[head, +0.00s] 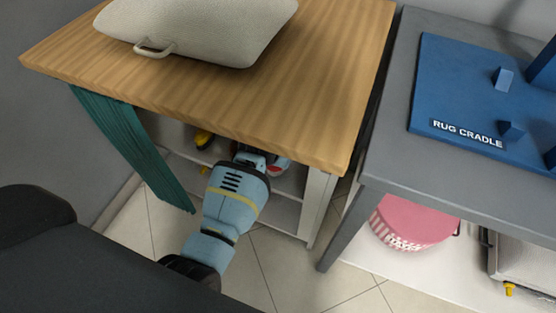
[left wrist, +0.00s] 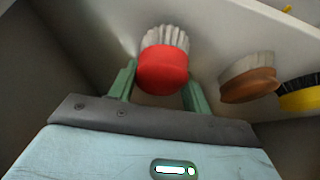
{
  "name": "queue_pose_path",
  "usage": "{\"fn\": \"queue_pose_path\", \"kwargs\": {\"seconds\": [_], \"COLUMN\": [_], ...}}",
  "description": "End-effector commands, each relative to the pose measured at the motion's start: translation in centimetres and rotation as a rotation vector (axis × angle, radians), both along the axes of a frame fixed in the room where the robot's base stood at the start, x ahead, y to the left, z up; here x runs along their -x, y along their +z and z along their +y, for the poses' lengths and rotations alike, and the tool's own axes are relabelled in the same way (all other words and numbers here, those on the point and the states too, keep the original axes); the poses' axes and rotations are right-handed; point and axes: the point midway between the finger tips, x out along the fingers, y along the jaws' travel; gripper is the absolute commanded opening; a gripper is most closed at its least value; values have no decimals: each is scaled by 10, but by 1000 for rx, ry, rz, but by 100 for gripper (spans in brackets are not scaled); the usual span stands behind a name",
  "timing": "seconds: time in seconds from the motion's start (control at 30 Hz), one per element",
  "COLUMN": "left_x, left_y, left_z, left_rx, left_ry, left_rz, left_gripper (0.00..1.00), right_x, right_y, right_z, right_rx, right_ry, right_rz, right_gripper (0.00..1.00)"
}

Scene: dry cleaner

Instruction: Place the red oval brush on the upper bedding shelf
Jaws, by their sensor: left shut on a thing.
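The red oval brush (left wrist: 163,72) has a red back and pale bristles. It sits between the green fingers of my left gripper (left wrist: 160,80), which is shut on it. In the head view my left gripper (head: 262,160) reaches under the wooden top, and a bit of red (head: 279,169) shows beside it. White shelf boards (head: 287,208) show below the wooden top; the gripper hides part of them. I cannot tell whether the brush touches a shelf. My right gripper is in neither view.
A brown brush (left wrist: 249,84) and a yellow-and-black brush (left wrist: 300,94) are right of the red one. The wooden top (head: 300,90) overhangs the shelves and bears a grey cushion-like bag (head: 215,30). A teal cloth (head: 130,140) hangs left. A grey table (head: 400,165) stands right.

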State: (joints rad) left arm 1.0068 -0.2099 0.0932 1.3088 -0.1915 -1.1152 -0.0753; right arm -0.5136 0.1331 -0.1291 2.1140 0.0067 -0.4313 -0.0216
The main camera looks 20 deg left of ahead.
Motion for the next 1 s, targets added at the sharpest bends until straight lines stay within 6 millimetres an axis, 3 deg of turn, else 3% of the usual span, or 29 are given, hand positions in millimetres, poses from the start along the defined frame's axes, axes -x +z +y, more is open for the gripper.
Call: {"fn": "queue_pose_path", "kwargs": {"seconds": [0.13,0.7,0.73,0.87,1.0], "left_x": [-5,-6,-6,-6,-6], "left_y": [-11,-17,-17,-16,-16], "left_z": [0,-1,-1,-1,-1], "left_rx": [1,-1,0,0,1], "left_ry": [0,-1,-1,-1,0], "left_rz": [5,1,1,1,1], "left_gripper": [27,27,53,70,71], "right_x": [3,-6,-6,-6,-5], "right_y": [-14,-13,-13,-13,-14], "right_z": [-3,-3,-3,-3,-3], "right_rx": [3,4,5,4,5], "right_ry": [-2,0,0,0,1], "right_rz": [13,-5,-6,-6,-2], "right_gripper": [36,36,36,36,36]}}
